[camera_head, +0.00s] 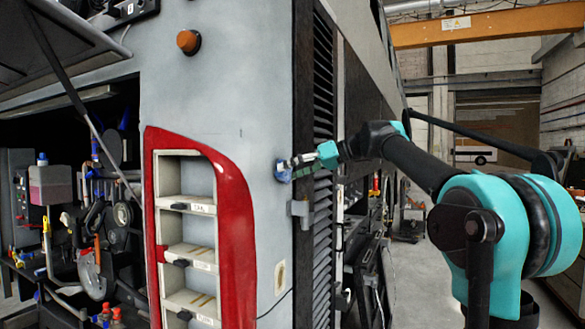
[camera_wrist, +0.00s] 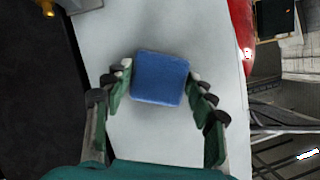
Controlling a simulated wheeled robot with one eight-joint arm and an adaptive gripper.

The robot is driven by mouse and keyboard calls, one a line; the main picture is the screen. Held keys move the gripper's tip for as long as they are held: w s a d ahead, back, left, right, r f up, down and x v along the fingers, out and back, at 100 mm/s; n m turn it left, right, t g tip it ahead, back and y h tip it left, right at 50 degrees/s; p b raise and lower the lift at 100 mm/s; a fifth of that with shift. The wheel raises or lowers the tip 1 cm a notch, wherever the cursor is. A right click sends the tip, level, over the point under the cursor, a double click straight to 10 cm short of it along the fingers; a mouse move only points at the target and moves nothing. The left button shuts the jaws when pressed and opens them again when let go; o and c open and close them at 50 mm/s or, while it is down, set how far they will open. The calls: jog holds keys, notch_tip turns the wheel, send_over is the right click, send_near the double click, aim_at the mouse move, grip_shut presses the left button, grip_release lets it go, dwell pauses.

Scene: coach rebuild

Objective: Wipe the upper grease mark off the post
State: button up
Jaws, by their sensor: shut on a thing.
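My gripper (camera_head: 303,162) is at the pale grey corner post (camera_head: 262,110) of the coach, about mid-height in the head view. It is shut on a blue sponge-like block (camera_wrist: 160,78), held between the two green fingers in the wrist view. The block also shows small at the post's face in the head view (camera_head: 284,174). It is at or very near the surface; I cannot tell whether it touches. The post's pale face (camera_wrist: 150,140) lies behind the block in the wrist view. I make out no clear grease mark; the block and fingers cover part of the post.
A red-framed shelf recess (camera_head: 240,215) is left of the gripper. A grey bracket (camera_head: 300,209) juts out just below it, and dark louvres (camera_head: 324,90) are to the right. An orange lamp (camera_head: 188,41) sits higher up. An open tool bay is at far left.

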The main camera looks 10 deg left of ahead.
jog(key=shift+s+d, duration=0.3)
jog(key=shift+d, duration=0.6)
jog(key=shift+s+d, duration=0.35)
jog(key=shift+d, duration=0.5)
jog(key=shift+s+d, duration=0.3)
jog(key=shift+d, duration=0.6)
jog(key=shift+s+d, duration=0.25)
jog(key=shift+d, duration=0.45)
jog(key=shift+s+d, duration=0.25)
jog(key=shift+d, duration=0.45)
